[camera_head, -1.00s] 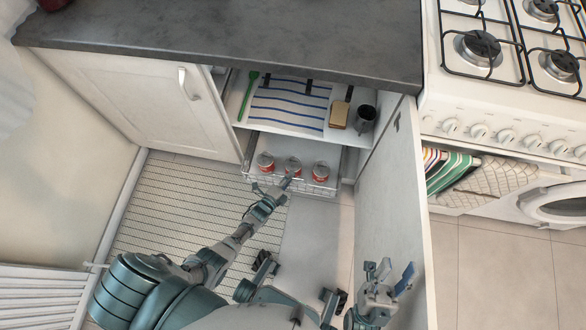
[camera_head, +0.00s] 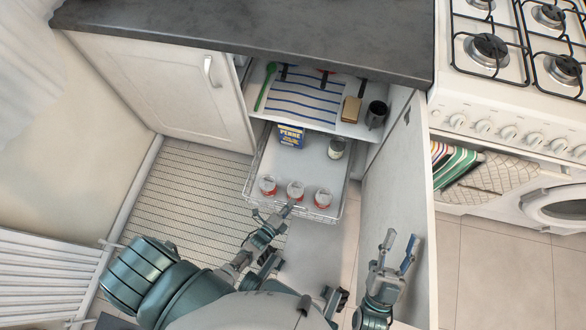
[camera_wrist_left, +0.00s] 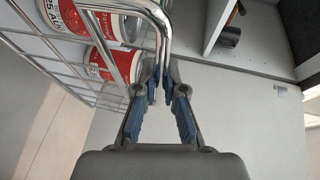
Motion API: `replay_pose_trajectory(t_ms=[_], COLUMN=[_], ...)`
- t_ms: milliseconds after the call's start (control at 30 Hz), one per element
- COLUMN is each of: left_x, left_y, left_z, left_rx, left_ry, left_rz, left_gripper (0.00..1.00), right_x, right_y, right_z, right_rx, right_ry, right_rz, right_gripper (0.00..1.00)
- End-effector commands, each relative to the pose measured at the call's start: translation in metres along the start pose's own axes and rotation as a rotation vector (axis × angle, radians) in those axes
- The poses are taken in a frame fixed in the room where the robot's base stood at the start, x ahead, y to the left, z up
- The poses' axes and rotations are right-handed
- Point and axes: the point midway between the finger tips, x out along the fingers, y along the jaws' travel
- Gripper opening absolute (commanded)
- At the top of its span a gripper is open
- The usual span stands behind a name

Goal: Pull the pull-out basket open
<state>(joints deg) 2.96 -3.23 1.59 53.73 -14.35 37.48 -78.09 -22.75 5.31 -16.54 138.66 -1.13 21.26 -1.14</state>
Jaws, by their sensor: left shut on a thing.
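The pull-out basket (camera_head: 250,188) is a wire-rimmed tray low in the open cabinet, and it stands out well past the shelf above. My left gripper (camera_head: 282,214) is at the basket's front edge. In the left wrist view its fingers (camera_wrist_left: 160,92) are shut on the basket's wire rim (camera_wrist_left: 162,30). My right gripper (camera_head: 398,250) is by the open cabinet door, its fingers apart and empty.
The open cabinet door (camera_head: 398,190) stands on the right. A shelf (camera_head: 350,128) above the basket holds a striped cloth, a green spoon, a sponge and a dark mug. The counter (camera_head: 250,35) overhangs it. A ribbed mat (camera_head: 185,190) lies on the floor at left.

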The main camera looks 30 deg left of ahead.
Motion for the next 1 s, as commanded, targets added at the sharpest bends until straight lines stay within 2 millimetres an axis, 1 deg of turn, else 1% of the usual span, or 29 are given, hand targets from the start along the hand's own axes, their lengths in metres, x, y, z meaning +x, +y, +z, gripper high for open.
replay_pose_trajectory(t_ms=[33,233,300,333,633,700,767,1000], left_x=[-0.004,-0.011,-0.012,-0.012,-0.012,-0.012,-0.012,-0.011], left_y=[-0.001,0.001,0.001,0.001,0.001,0.001,0.001,0.002], left_z=[0.006,0.003,0.003,0.003,0.003,0.003,0.002,-0.002], left_rx=[0.002,0.001,0.000,0.000,0.000,0.001,0.000,0.000], left_ry=[-0.012,-0.012,-0.012,-0.011,-0.011,-0.011,-0.009,-0.006], left_rz=[-0.003,-0.005,-0.005,-0.005,-0.005,-0.005,-0.004,-0.002], left_gripper=[0.00,0.00,0.00,0.00,0.00,0.21,0.34,0.34], right_x=[0.001,0.001,-0.001,-0.001,-0.001,-0.001,-0.001,-0.001], right_y=[0.000,-0.001,0.010,0.012,0.011,0.011,0.011,0.010], right_z=[0.000,0.004,0.005,0.005,0.006,0.006,0.006,0.005], right_rx=[-0.001,0.003,0.009,0.005,0.004,0.004,0.004,0.009], right_ry=[-0.008,-0.031,-0.032,-0.034,-0.034,-0.034,-0.034,-0.034], right_rz=[0.000,0.000,0.007,0.007,0.007,0.007,0.007,0.007], right_gripper=[0.40,0.40,0.40,0.40,0.40,0.40,0.40,0.40])
